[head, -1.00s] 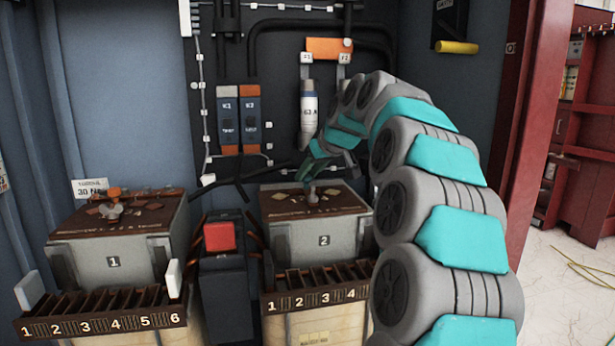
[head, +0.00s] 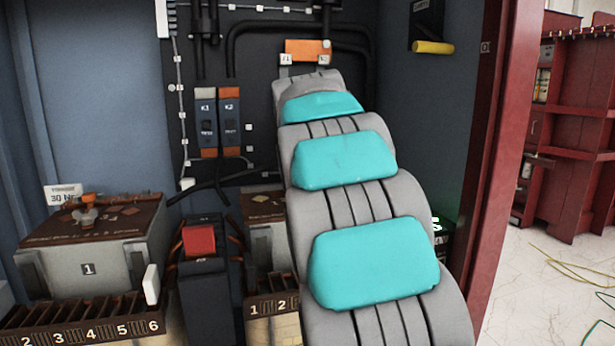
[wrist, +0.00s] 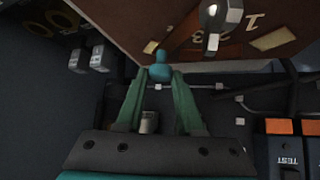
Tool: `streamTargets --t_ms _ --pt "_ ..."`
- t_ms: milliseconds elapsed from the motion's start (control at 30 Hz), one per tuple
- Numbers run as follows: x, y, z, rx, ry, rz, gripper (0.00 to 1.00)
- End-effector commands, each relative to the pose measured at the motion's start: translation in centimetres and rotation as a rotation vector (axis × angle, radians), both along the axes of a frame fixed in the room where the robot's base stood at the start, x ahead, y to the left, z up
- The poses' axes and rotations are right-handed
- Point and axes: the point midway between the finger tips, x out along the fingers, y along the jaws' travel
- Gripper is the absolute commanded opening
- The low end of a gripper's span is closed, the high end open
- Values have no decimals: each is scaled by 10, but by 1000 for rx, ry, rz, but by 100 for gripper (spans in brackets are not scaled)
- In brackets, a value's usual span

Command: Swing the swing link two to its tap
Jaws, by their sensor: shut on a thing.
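In the wrist view, my gripper (wrist: 158,80) has its two green fingers on either side of a rounded teal knob (wrist: 160,68), held between the tips. Just beyond it is a brown top plate (wrist: 125,22) with pale numerals, partly cut off. A grey metal link piece (wrist: 214,22) stands on that plate, to the right of the knob. Whether the knob belongs to the link cannot be told. In the head view, the transformer box two (head: 262,207) shows only its left part.
Transformer box one (head: 88,268) stands at the left with an orange-and-grey link piece (head: 88,212) on top. A black post with a red block (head: 199,240) stands between the boxes. Fuse units (head: 229,122) and black cables are on the back wall. A red door frame (head: 490,180) is at the right.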

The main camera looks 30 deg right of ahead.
Motion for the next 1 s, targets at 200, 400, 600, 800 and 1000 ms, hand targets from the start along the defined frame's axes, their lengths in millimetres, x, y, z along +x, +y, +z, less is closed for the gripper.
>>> streamTargets --t_ms 200,400,600,800,1000 --pt "-2 -1 -1 1 3 -31 0" --pt "-3 -1 -1 1 4 -35 0" --pt "-3 -1 -1 1 4 -35 39" --pt "-2 -1 -1 1 3 -35 61" --pt "-2 -1 0 1 2 -35 67"
